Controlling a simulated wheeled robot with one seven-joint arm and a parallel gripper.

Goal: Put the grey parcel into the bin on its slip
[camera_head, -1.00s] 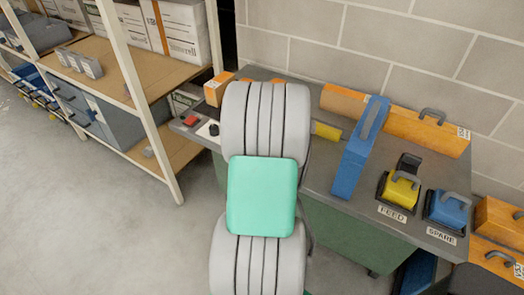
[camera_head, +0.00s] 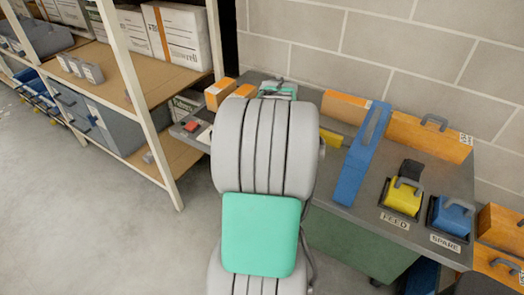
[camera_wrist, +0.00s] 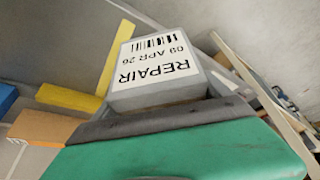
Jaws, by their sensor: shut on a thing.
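The grey parcel (camera_wrist: 160,98) shows in the wrist view, with a white slip reading REPAIR, 09 APR 26 and a barcode. My gripper (camera_wrist: 165,118), green with a dark grey pad, is shut on the parcel, at its near side in that view. In the head view my gripper (camera_head: 278,88) shows only in part above my arm, over the back of the bench; the parcel cannot be made out clearly there. A yellow handled unit (camera_head: 402,197) stands behind a FEED label, and a blue handled unit (camera_head: 450,217) behind a SPARE label. I see no REPAIR bin label.
The grey bench (camera_head: 335,190) stands against a block wall. A rack (camera_head: 150,90) with cartons is on the left. Open floor lies front left.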

